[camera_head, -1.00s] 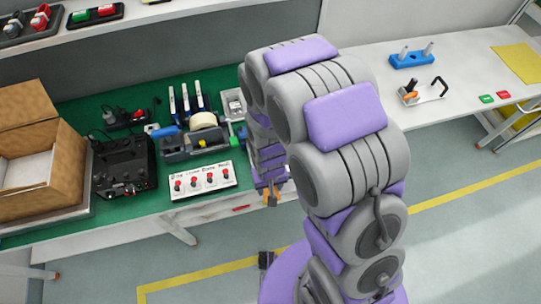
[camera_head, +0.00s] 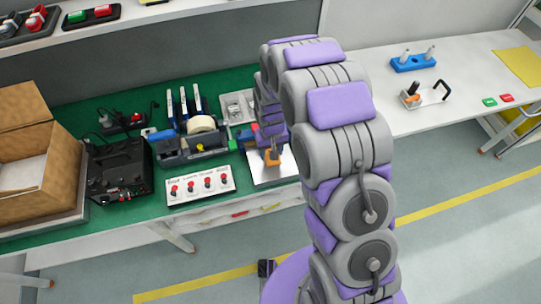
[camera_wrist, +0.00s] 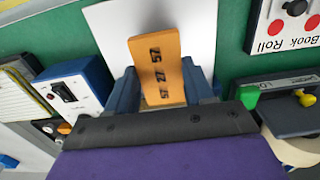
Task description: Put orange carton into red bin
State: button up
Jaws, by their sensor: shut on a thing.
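The orange carton (camera_wrist: 158,62) is a small block with dark printed characters. My gripper (camera_wrist: 162,88) is shut on it, with one dark blue finger on each side. In the head view, the carton (camera_head: 273,159) shows as a small orange patch below my gripper (camera_head: 271,153), over a white flat plate or sheet (camera_head: 272,175) at the front of the green bench. I cannot tell whether the carton touches the white surface. I cannot make out a red bin in either view.
A tape dispenser (camera_head: 200,140) and a panel with several red knobs (camera_head: 199,187) stand left of my gripper. A black device (camera_head: 118,170) and an open cardboard box (camera_head: 35,180) are farther left. A white table (camera_head: 455,80) is at the right.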

jog(key=shift+d+f, duration=0.1)
jog(key=shift+f, duration=0.05)
jog(key=shift+w+f+b, duration=0.1)
jog(key=shift+f+b, duration=0.5)
jog(key=shift+f, duration=1)
jog(key=o, duration=0.8)
jog(key=shift+c, duration=0.2)
